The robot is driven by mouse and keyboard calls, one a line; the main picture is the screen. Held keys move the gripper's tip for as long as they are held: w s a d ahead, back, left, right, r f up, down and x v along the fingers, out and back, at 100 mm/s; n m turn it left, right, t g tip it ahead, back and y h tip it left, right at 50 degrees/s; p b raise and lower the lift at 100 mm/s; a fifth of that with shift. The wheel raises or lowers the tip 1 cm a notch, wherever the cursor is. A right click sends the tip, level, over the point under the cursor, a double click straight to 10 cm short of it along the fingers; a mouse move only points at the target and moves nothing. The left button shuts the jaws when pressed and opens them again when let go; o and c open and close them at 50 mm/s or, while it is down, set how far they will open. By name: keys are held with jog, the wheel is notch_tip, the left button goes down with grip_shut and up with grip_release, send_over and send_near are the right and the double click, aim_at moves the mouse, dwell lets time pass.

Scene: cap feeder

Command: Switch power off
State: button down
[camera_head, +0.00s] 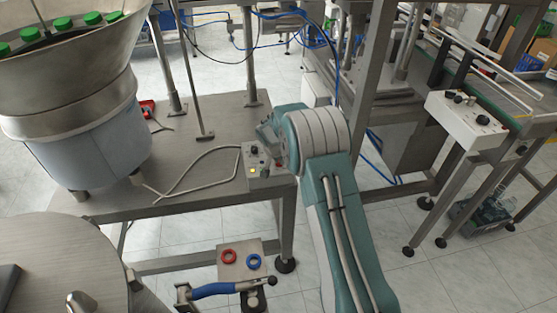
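A small grey control box (257,166) sits at the right front corner of the metal table. It has a dark knob (254,150) on its upper part and a yellow lit square (253,171) lower down. A grey cable runs from it to the left. My teal and white arm reaches up from the bottom right, and its rounded joint is just right of the box. The end of my arm, with my gripper (268,130), is mostly hidden behind that joint, just above the box. I cannot tell whether it is open or shut, or touches the box.
A large metal bowl feeder (70,90) with green caps stands on the table (205,185) at left. A white control box (466,119) with dark knobs is on the conveyor frame at right. A metal post (248,60) rises behind my arm. A blue-handled lever (215,290) is low in front.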

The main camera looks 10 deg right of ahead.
jog(key=shift+n, duration=0.4)
jog(key=n+y, duration=0.1)
jog(key=n, duration=0.1)
jog(key=n+y, duration=0.1)
jog(key=n, duration=0.2)
jog(key=shift+d+n+t, duration=0.2)
jog(key=shift+n+t, duration=0.1)
jog(key=shift+t, duration=0.1)
jog(key=shift+d+n+g+y, duration=0.15)
jog(key=shift+n+y, duration=0.45)
jog(key=shift+n, duration=0.75)
jog(key=shift+a+n+g+y, duration=0.15)
jog(key=shift+n+y, duration=0.45)
jog(key=shift+n, duration=0.75)
jog(key=shift+d, duration=0.1)
jog(key=c, duration=0.7)
grip_release()
jog(key=shift+f, duration=0.1)
jog(key=v, duration=1.2)
jog(key=shift+w, duration=0.2)
